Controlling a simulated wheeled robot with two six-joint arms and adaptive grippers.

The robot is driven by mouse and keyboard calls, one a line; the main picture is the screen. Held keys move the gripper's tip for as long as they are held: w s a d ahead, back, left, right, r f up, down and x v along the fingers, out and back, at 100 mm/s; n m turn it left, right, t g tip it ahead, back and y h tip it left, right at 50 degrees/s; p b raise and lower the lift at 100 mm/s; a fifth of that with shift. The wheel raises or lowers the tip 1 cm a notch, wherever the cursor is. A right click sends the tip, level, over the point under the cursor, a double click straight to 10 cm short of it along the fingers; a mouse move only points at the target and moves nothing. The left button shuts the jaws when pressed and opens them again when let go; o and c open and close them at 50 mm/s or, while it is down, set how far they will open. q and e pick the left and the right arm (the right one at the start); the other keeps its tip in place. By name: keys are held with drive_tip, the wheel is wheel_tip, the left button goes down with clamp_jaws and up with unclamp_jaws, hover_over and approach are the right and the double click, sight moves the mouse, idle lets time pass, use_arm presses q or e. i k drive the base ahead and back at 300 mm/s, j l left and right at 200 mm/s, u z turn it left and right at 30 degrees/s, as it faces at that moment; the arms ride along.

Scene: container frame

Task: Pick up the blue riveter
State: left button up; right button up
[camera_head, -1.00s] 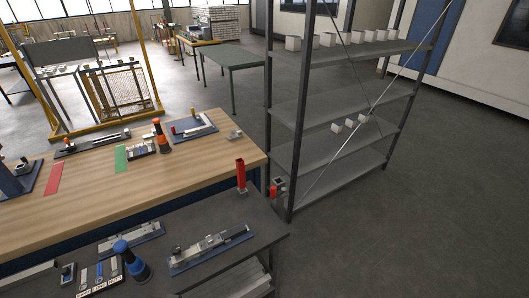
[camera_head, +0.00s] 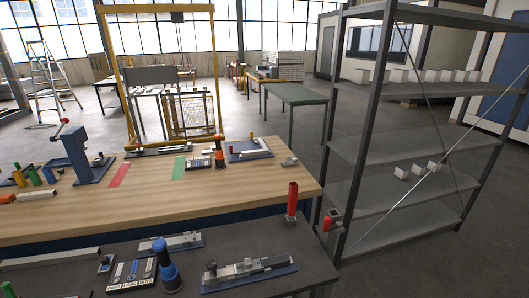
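An upright tool with a blue top and blue lower band on a dark body, which looks like the blue riveter (camera_head: 168,268), stands on the dark front table (camera_head: 85,262). It is beside a labelled tray (camera_head: 132,273) of small parts. A similar tool with an orange top (camera_head: 219,152) stands on the wooden table behind. Neither of my grippers shows in the head view.
A fixture on a blue plate (camera_head: 248,273) lies right of the blue tool, and another (camera_head: 170,246) lies behind it. A red upright block (camera_head: 292,199) stands at the table's right end. A grey shelf rack (camera_head: 395,150) stands to the right. A blue press (camera_head: 80,155) stands on the wooden table (camera_head: 240,196).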

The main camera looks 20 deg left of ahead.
sight(169, 270)
drive_tip(key=u, duration=1.45)
